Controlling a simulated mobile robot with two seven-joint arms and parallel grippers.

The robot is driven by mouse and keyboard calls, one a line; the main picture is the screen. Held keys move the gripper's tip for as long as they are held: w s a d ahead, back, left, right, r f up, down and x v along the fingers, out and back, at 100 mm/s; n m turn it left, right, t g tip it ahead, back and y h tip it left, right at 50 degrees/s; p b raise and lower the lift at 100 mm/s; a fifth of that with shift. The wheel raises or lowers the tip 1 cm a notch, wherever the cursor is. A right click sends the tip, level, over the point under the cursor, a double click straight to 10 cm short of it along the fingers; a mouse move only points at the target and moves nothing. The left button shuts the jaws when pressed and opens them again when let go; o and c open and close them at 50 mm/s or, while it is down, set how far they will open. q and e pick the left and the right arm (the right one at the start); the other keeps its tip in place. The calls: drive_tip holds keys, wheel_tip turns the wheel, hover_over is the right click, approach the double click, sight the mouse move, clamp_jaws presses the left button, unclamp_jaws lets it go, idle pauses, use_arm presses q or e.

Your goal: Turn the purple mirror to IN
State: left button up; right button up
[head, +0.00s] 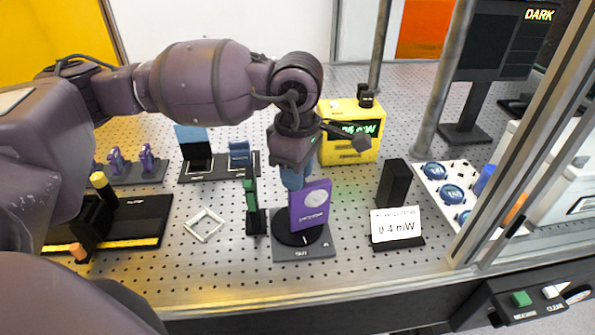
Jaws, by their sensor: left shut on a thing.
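The purple mirror (311,213) is an upright purple plate with a pale round disc. It stands on a black round turntable on a grey base (303,254) near the front middle of the table. My left gripper (295,186) comes down from above and is shut on the mirror's top left edge. The fingertips are partly hidden behind the plate. The lettering on the base is too small to read for sure. My right gripper is not in view.
A green mount (252,207) stands close left of the mirror, with a white square frame (204,225) beyond it. Right are a black block (393,183) and a "0.4 mW" display (396,226). A yellow meter (349,145) stands behind. A dark screen (497,40) reads "DARK".

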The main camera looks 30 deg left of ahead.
use_arm(q)
drive_tip(key=n, duration=0.2)
drive_tip(key=shift+n, duration=0.3)
drive_tip(key=n, duration=0.2)
drive_tip(key=shift+n, duration=0.9)
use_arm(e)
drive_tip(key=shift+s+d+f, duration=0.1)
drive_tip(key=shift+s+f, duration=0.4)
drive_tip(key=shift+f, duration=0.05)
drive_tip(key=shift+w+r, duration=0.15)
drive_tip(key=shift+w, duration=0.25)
